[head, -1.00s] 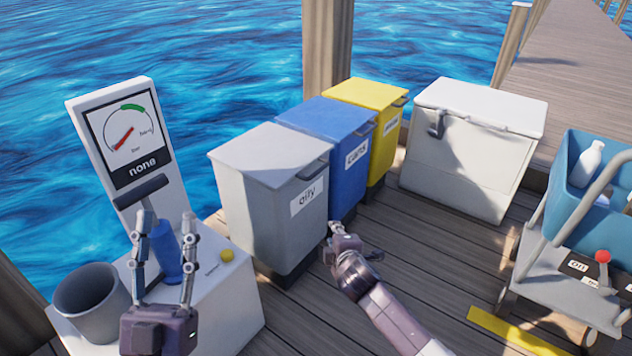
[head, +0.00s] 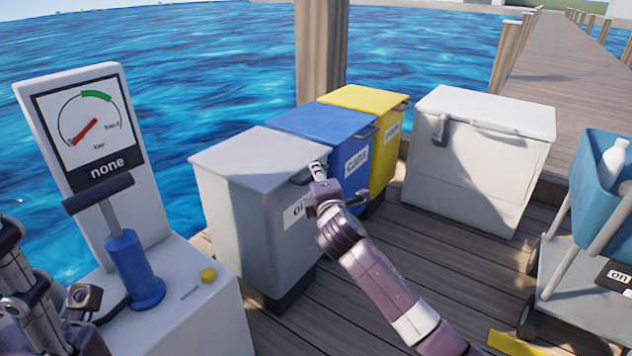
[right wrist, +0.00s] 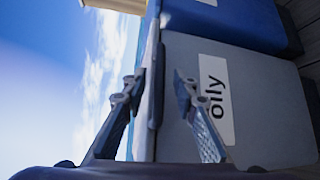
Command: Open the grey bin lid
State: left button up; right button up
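The grey bin (head: 245,215) stands on the deck with its grey lid (head: 245,155) lying flat and closed. A label reading "oily" (right wrist: 216,98) is on its front. A dark handle (right wrist: 155,85) runs along the lid's front edge. My right gripper (head: 318,170) is at this handle, covering part of it and the label in the head view. In the right wrist view my right gripper (right wrist: 158,92) is open, with one finger on each side of the handle; contact cannot be told. My left arm is at the lower left, its gripper (head: 50,305) partly cut off and its state unclear.
A blue bin (head: 320,130) and a yellow bin (head: 365,100) stand behind the grey one. A white chest (head: 480,150) is to the right. A pump stand (head: 180,300) is at left, a cart (head: 590,300) at right.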

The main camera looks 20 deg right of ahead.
jog(key=shift+w+d+f, duration=0.1)
jog(key=shift+w+f, duration=0.05)
jog(key=shift+w, duration=0.75)
grip_shut()
